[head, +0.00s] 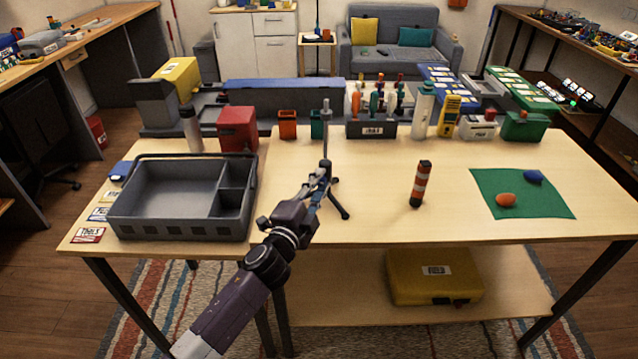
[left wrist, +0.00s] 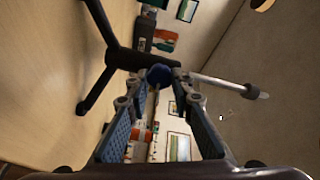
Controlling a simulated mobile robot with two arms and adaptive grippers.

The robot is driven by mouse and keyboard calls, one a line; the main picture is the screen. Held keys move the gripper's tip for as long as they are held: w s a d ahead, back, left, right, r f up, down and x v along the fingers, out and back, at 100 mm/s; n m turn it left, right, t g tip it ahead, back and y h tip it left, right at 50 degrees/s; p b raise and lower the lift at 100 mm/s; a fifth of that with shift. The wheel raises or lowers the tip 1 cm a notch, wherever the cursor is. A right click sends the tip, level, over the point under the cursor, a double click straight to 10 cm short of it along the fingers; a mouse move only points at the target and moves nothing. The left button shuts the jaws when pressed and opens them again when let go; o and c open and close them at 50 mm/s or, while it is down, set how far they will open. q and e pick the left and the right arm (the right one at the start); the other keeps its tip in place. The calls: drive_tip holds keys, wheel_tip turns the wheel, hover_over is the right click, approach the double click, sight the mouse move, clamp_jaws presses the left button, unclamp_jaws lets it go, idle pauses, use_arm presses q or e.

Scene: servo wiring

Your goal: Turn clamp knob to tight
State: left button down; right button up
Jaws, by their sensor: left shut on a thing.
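A small tripod stand with dark legs and a thin upright post (head: 327,130) stands on the table right of the grey tray. In the left wrist view its dark legs (left wrist: 97,92) spread at the upper left and the pale post (left wrist: 225,84) runs to the right. The dark blue clamp knob (left wrist: 159,75) sits at the stand's hub. My left gripper (head: 322,177) reaches in from the front, shut on the knob, with a finger on either side of it in the left wrist view (left wrist: 157,80). The knob is hidden by the gripper in the head view. My right gripper is not in view.
The grey divided tray (head: 128,222) is left of the stand. A green mat (head: 543,205) holds an orange and a blue lump. Bins and tools line the back edge.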

use_arm(q)
drive_tip(key=c, duration=1.7)
unclamp_jaws()
drive_tip(key=v, duration=1.2)
